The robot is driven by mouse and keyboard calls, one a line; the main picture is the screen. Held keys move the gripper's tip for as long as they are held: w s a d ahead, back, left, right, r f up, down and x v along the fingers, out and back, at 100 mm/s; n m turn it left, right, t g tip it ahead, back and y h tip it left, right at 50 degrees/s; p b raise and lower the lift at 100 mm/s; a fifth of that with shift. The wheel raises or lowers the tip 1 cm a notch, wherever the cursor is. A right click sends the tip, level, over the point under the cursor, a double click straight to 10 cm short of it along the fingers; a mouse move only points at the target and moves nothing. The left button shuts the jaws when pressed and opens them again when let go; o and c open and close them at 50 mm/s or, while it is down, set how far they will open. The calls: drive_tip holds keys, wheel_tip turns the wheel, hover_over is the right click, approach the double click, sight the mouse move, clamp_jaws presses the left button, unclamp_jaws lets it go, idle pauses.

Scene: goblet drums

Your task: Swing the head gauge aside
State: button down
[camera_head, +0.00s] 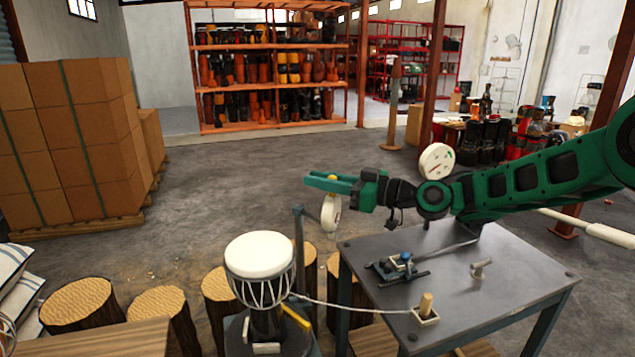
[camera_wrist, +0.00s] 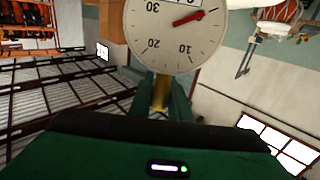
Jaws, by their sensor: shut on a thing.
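The head gauge, a round pale dial (camera_head: 331,213), hangs just below my gripper (camera_head: 335,182) in the head view, turned nearly edge-on. In the wrist view the gauge face (camera_wrist: 172,32) fills the top middle, with numbers and a red needle. My gripper (camera_wrist: 163,95) is shut on the gauge's brass-yellow stem, which shows between the fingers. A dark upright post (camera_head: 298,245) stands beside the gauge. The goblet drum (camera_head: 260,255), with a white head and cords, stands lower left of the gauge. The gauge is clear of the drum head, up and to the right.
A grey metal table (camera_head: 480,290) stands right of the drum, under my arm, with a small blue-topped clamp (camera_head: 404,262) and a wooden peg (camera_head: 426,304). A cord runs from the drum to the peg. Log stools (camera_head: 160,310) surround the drum. Another round dial (camera_head: 437,161) shows behind my arm.

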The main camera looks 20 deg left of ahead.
drive_tip(key=shift+f, duration=0.1)
idle(0.6)
drive_tip(key=c, duration=1.6)
unclamp_jaws()
drive_tip(key=shift+c, duration=0.2)
drive_tip(key=w+d+r, duration=0.1)
drive_tip(key=w+d, duration=0.1)
drive_tip(key=d, duration=1)
drive_tip(key=d, duration=1)
drive_tip(key=shift+s+d, duration=0.4)
drive_tip(key=shift+s, duration=0.05)
